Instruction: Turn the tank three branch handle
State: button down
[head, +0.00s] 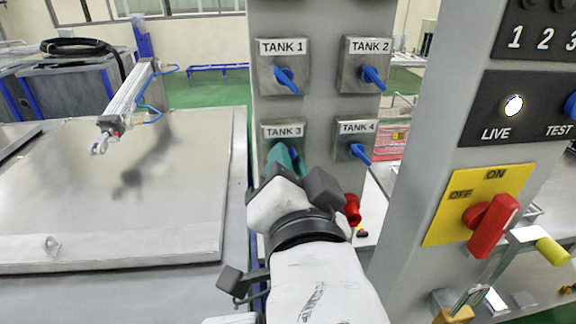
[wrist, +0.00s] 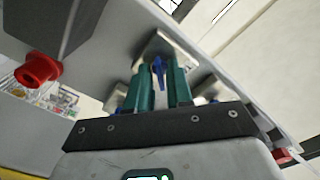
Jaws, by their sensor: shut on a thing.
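The tank three branch handle is a blue lever on a square metal plate (head: 269,131) labelled TANK 3, on the grey column in the head view. My gripper (head: 281,156) reaches it from below, and its green fingers hide most of the lever there. In the wrist view the blue lever (wrist: 158,66) stands between the two green fingertips, which are shut on it. The lever's exact angle is hard to tell.
The TANK 1 (head: 286,79), TANK 2 (head: 372,76) and TANK 4 (head: 360,152) handles are close by. A red knob (head: 352,209) sits below right. A panel with a red ON/OFF switch (head: 491,225) stands at right. A large metal lid (head: 120,190) lies at left.

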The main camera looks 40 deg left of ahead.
jog(key=shift+f+m, duration=0.1)
jog(key=shift+m, duration=0.3)
jog(key=c, duration=1.3)
grip_release()
jog(key=p+v, duration=0.3)
jog(key=v, duration=0.8)
jog(key=shift+p, duration=0.35)
jog(key=shift+w, duration=0.1)
